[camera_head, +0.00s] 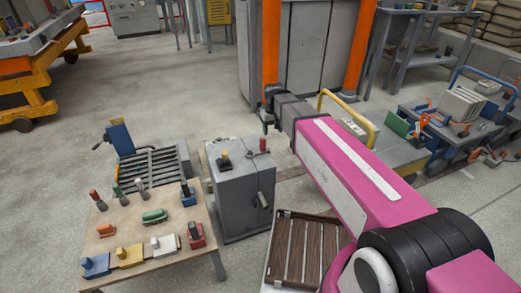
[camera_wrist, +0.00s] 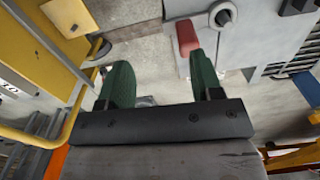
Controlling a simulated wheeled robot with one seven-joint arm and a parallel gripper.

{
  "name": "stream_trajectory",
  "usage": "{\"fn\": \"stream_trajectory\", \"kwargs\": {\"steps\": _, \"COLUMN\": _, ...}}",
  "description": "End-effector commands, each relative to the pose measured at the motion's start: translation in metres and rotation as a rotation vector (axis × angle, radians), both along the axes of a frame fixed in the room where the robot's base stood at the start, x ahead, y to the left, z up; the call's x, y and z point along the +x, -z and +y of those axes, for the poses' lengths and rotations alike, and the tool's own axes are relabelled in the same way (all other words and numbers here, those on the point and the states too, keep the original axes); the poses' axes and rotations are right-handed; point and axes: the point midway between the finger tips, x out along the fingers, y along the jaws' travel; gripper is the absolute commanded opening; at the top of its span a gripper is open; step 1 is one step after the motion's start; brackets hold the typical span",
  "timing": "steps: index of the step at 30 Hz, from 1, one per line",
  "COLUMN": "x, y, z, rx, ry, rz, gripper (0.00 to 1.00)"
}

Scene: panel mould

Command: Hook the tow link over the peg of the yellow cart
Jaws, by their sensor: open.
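The yellow cart (camera_head: 398,152) stands right of centre, partly behind my arm. Part of its yellow side (camera_wrist: 38,45) fills the left of the wrist view. A dark rounded fitting (camera_wrist: 98,48) juts from its edge there; I cannot tell whether it is the peg. My gripper (camera_wrist: 160,78) is open, with two dark green fingers and nothing between them. In the head view my gripper (camera_head: 267,124) is just above the grey cabinet's right side. A red grip (camera_head: 263,145) stands on that edge, just below the fingers; in the wrist view the red grip (camera_wrist: 187,38) is beyond the right finger. I cannot identify the tow link for certain.
The grey cabinet (camera_head: 240,200) stands between the yellow cart and a wooden table (camera_head: 165,213) with several coloured blocks and handled pieces. A brown slatted rack (camera_head: 300,250) lies in front. A blue cart (camera_head: 450,135) is at right. Open floor lies behind left.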

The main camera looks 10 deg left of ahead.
Motion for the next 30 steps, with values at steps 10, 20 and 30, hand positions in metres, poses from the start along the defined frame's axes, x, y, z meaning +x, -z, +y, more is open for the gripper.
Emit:
{"fn": "stream_trajectory", "kwargs": {"steps": 10, "x": 0.001, "y": -0.005, "z": 0.041, "rx": -0.001, "ry": -0.055, "rz": 0.003, "gripper": 0.60}}
{"fn": "stream_trajectory", "kwargs": {"steps": 20, "x": 0.001, "y": 0.037, "z": 0.041, "rx": -0.001, "ry": -0.054, "rz": 0.003, "gripper": 0.60}}
{"fn": "stream_trajectory", "kwargs": {"steps": 30, "x": 0.003, "y": 0.060, "z": 0.041, "rx": -0.001, "ry": -0.054, "rz": 0.002, "gripper": 0.60}}
